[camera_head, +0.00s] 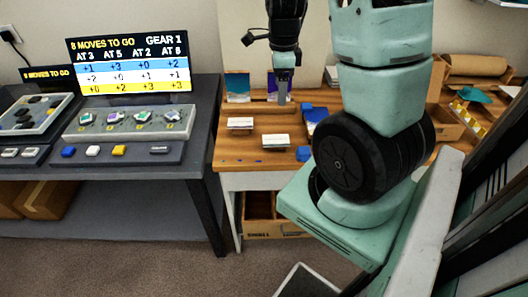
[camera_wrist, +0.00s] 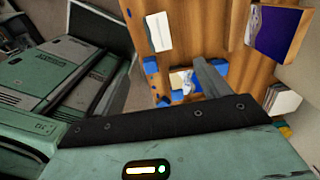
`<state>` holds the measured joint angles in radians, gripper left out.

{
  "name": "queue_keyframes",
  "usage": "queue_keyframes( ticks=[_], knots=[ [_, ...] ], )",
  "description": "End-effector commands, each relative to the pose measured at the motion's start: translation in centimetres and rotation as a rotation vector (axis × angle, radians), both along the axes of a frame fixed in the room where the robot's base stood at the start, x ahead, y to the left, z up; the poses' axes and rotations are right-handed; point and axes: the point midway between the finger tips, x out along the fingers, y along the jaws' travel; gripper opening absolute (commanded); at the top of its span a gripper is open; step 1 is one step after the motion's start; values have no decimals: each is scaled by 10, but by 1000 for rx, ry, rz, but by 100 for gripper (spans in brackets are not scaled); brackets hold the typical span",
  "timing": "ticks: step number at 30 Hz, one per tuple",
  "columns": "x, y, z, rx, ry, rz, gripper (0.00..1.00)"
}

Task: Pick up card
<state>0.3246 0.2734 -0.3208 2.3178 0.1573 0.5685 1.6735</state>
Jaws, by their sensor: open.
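Which card is meant cannot be told. Two pale cards or card stacks lie on the wooden table (camera_head: 230,155): a left white card (camera_head: 240,123) and a nearer white card (camera_head: 276,141). A teal-purple picture card (camera_head: 237,86) stands upright at the back, with another purple card (camera_head: 272,86) behind my gripper. My gripper (camera_head: 282,98) points down above the back of the table, apart from the flat cards; it is open and nothing shows in it.
Blue blocks (camera_head: 304,153) lie on the table's right part. A console (camera_head: 125,125) with a score screen (camera_head: 130,65) stands on the dark table at left. My own arm hides part of the right side. A wooden box (camera_head: 258,228) sits below.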

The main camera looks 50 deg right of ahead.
Motion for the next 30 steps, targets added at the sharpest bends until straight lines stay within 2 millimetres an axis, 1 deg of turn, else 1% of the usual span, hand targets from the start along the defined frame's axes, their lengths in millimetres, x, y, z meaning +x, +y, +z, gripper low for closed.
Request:
queue_keyframes(
  ticks=[12, 15, 18, 26, 30],
  knots=[
    [-1, 1, -83, 4, 6, 1, 75],
    [-1, 2, -100, 4, 5, 3, 75],
    [0, 2, -111, 2, 3, 4, 75],
    [0, 4, -126, 3, 3, 4, 75],
    [1, 8, -144, 5, 4, 5, 75]
  ],
)
